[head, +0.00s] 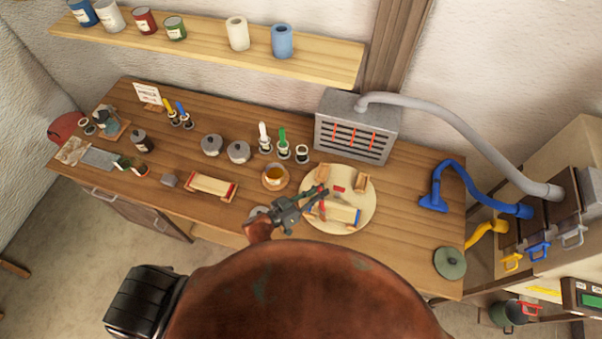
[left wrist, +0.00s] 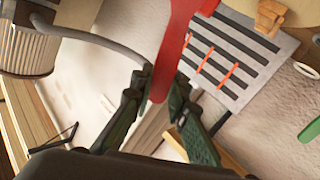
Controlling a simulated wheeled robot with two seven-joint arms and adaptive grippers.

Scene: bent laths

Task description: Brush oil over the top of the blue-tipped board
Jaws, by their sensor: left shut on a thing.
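The blue-tipped board (head: 343,214), a bent pale lath with blue ends, lies on a round cream disc (head: 362,196). My left gripper (head: 318,195) is over the left part of this disc and partly hides the board. It is shut on a red-handled brush (head: 322,208), whose red handle (left wrist: 178,45) shows between the fingers (left wrist: 158,92) in the left wrist view. Whether the bristles touch the board cannot be told. A bowl of amber oil (head: 275,175) stands just left of the disc. My right gripper is not in view.
A red-tipped board (head: 211,186) lies left of the bowl. Small wooden blocks (head: 323,171) stand on the disc. Behind it is a grey slotted vent (head: 356,128) with a hose. Pots, brushes and jars line the bench's middle. The bench right of the disc is mostly clear.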

